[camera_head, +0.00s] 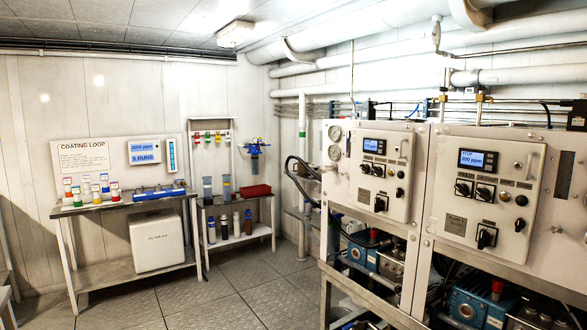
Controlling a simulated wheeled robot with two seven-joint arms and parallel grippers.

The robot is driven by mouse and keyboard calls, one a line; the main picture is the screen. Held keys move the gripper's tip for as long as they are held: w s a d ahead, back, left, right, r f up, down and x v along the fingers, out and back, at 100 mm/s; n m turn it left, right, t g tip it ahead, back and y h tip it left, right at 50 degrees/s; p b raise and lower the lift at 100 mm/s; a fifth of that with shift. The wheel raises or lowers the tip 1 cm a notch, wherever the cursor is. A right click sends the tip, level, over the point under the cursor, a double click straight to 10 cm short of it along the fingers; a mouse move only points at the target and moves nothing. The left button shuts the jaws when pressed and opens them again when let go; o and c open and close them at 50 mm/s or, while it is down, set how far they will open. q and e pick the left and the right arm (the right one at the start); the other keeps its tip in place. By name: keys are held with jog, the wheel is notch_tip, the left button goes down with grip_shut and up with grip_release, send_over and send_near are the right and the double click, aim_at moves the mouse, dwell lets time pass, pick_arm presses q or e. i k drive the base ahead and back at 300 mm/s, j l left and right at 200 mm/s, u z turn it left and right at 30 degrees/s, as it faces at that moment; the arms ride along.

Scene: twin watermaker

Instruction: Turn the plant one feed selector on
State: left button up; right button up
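Two grey control panels stand on the right, each on its own cabinet. The left panel (397,190) has a lit blue display (374,146), two black rotary selectors (366,167) side by side, and a larger black selector (381,203) below. The right panel (515,215) has the same layout: a lit display (478,160) that seems to read "STOP" and "200 ppm", paired selectors (463,188) and a lower selector (487,237). The plant labels and selector markings are too small to read surely, so I cannot tell which is the feed selector. Neither of my grippers is in view.
Pumps and hoses (475,304) sit in the open frames below the panels. A bench (125,205) with bottles, a meter and a white container (157,241) stands at the left. A small shelf (236,198) stands beside it. The plate floor (215,295) between is clear.

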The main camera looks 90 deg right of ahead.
aim_at(366, 168)
jog(key=z, duration=3.35)
jog(key=i+j+z, duration=0.1)
jog(key=z, duration=0.3)
jog(key=i+j+z, duration=0.1)
jog(key=j+z, duration=0.15)
jog(key=z, duration=0.15)
jog(key=j+z, duration=0.15)
jog(key=z, duration=0.25)
